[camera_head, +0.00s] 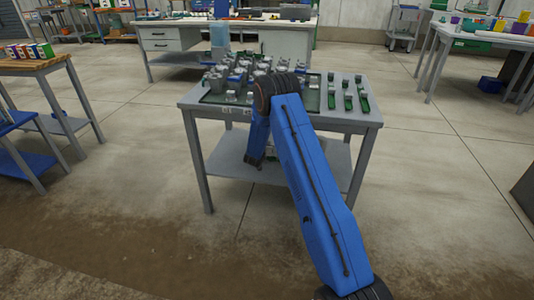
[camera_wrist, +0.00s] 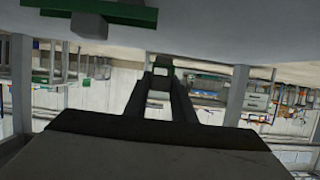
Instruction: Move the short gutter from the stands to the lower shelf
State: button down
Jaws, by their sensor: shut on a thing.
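My gripper (camera_wrist: 162,90) reaches forward in the wrist view, which looks upside down. Its dark fingers are shut on a small green piece at their tips, which I take to be the short gutter (camera_wrist: 160,62); only a small part of it shows. The lower shelf (camera_head: 222,163) is a grey board under the grey table, and I take the grey surface across the top of the wrist view to be this shelf (camera_wrist: 200,28). In the head view my blue arm hides the gripper and its load.
The table top (camera_head: 192,98) bears a tray of several grey and green fittings and green pieces (camera_head: 347,95) on the right. Another green piece (camera_wrist: 95,10) with a grey part lies at the wrist view's top edge. Table legs (camera_head: 197,160) flank the shelf. Front floor is clear.

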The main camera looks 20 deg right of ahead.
jog(key=shift+f, duration=2.55)
jog(key=shift+f, duration=0.15)
jog(key=c, duration=1.5)
grip_release()
